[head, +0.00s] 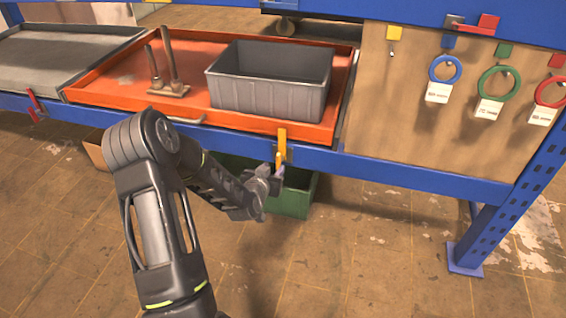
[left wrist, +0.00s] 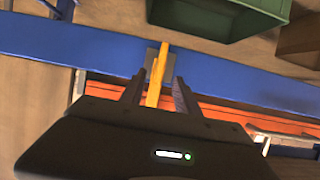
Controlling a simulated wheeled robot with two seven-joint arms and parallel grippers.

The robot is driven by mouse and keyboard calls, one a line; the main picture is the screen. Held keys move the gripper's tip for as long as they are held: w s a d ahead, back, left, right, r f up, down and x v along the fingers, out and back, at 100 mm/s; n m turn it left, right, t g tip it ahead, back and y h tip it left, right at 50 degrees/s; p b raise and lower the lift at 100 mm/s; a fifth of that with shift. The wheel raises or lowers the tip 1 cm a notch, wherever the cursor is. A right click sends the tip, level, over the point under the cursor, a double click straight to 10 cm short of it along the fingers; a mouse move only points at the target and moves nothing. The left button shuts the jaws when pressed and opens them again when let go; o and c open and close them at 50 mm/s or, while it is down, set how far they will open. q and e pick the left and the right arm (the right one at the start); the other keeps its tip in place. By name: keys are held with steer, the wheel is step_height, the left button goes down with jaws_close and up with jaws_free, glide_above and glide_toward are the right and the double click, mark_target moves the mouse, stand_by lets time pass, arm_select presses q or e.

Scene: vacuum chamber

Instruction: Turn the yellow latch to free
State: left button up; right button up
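The yellow latch (head: 282,139) is on the front of the blue beam, at the right part of the orange tray's front edge. It stands upright, its upper end reaching over the tray's edge. My left gripper (head: 275,180) is at the latch's lower end in the head view. In the left wrist view, the latch (left wrist: 156,78) lies between the two dark fingers of the gripper (left wrist: 157,92), with a gap showing on both sides. The fingers are open. My right gripper is not in view.
The orange tray (head: 110,92) holds a grey bin (head: 270,97) and a wooden piece with upright handles (head: 168,85). A green crate (head: 293,203) is below the beam. A red latch (head: 35,106) is at left. Coloured rings (head: 445,69) hang on a board at right.

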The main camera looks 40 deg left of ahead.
mark_target(278, 163)
arm_select(q)
steer(key=shift+f, duration=0.1)
steer(key=b+x, duration=0.2)
steer(key=x, duration=0.4)
steer(key=shift+w+a+f, duration=0.1)
steer(key=shift+w+f, duration=0.05)
steer(key=shift+w, duration=0.05)
steer(key=shift+w+a+f, duration=0.2)
steer(key=shift+w, duration=0.4)
steer(key=shift+c, duration=0.6)
jaws_close()
